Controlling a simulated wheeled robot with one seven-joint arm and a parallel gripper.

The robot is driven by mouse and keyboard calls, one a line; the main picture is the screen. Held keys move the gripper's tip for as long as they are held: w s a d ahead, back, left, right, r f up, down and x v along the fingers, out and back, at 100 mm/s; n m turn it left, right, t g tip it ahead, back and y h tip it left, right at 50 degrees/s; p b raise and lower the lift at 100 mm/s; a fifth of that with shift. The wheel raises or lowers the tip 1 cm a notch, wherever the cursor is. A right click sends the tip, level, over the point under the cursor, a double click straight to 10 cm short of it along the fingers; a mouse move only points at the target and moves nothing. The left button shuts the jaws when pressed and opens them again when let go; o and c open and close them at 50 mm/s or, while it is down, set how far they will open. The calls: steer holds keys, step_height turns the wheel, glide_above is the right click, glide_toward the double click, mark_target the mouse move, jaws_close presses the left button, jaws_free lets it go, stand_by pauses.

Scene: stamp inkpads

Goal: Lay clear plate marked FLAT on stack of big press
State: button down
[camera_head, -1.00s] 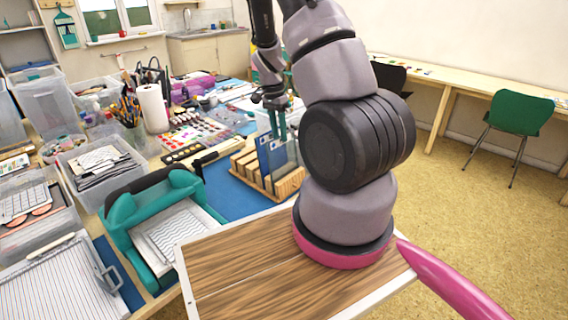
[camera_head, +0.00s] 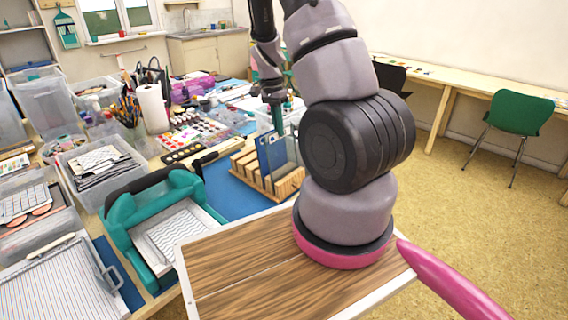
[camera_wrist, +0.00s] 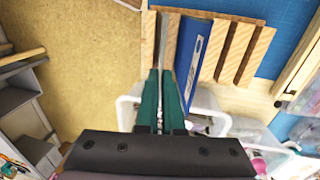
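A wooden slotted rack (camera_head: 256,177) stands on the blue mat and holds a blue plate (camera_head: 270,158). A clear plate (camera_head: 293,150) stands upright beside the blue one, partly hidden by my arm. In the wrist view the clear plate (camera_wrist: 168,42) is in the slot left of the blue plate (camera_wrist: 192,62). My gripper (camera_wrist: 160,78) has its teal fingers close together at the clear plate's edge, apparently shut on it. The plate is still in the rack; its FLAT marking is not readable. The big teal press (camera_head: 155,208) is at the front left with a striped stack (camera_head: 182,234) on its bed.
A wooden board with a white rim (camera_head: 235,262) lies in front, below my arm. A black-handled roller (camera_head: 208,158) lies between press and rack. Clear bins (camera_head: 97,172) crowd the left. A paper roll (camera_head: 153,108) stands behind.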

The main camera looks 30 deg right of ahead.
steer(key=shift+w+a+r, duration=0.1)
steer(key=shift+w+r, duration=0.1)
steer(key=shift+r, duration=1.1)
steer(key=shift+w+a+r, duration=0.1)
steer(key=shift+w+r, duration=0.1)
steer(key=shift+r, duration=1.1)
